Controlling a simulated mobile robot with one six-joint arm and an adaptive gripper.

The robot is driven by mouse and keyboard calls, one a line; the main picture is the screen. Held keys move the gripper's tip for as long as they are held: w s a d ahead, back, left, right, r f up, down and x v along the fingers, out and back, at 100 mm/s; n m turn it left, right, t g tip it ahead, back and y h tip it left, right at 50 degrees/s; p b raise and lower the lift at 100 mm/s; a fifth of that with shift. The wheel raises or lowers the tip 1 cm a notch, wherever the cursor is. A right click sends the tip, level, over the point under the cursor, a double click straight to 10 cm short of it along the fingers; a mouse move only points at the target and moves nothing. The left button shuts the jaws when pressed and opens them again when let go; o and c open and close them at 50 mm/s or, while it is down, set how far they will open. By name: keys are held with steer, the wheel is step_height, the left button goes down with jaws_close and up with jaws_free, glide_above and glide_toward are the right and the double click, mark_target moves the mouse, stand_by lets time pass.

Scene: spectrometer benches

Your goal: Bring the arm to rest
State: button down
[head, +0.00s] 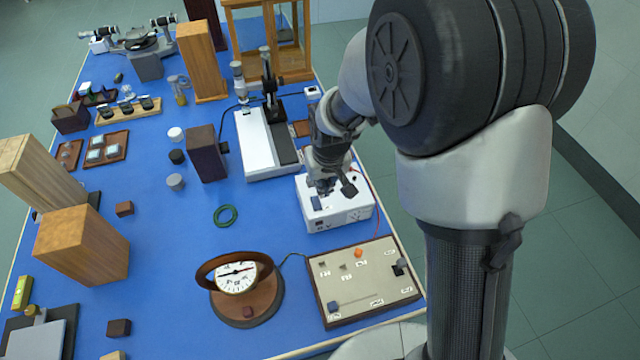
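My gripper (328,183) is at the right side of the blue bench (190,225), directly over the white box-shaped instrument (335,211). Its fingers point down at the top of that box, where a small dark piece shows. The view is too small to tell whether the fingers touch the box, or whether they are open or shut. My arm comes in from the upper right and hides part of the bench's right edge.
A white instrument with a black column (262,146) stands just behind my gripper. A grey panel with knobs (365,283) and a round dial (238,277) lie in front. Wooden blocks (82,243) stand at left. The bench middle is fairly clear around a green ring (225,207).

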steer(key=shift+s+d+r, duration=0.15)
steer(key=shift+s+r, duration=0.2)
steer(key=shift+r, duration=0.3)
steer(key=s+d+r+m+t+b, duration=0.1)
steer(key=s+d+r, duration=0.25)
steer(key=r, duration=0.25)
steer(key=s+d+r, duration=0.3)
steer(key=s+r, duration=0.1)
steer(key=r, duration=0.2)
steer(key=s+d+r+m, duration=0.1)
steer(key=s+d+r, duration=0.1)
steer(key=s, duration=0.6)
steer(key=s+d+r+m+t+b, duration=0.1)
steer(key=s+d, duration=0.3)
steer(key=s, duration=0.4)
steer(key=shift+r+h, duration=0.4)
steer(key=shift+r, duration=0.45)
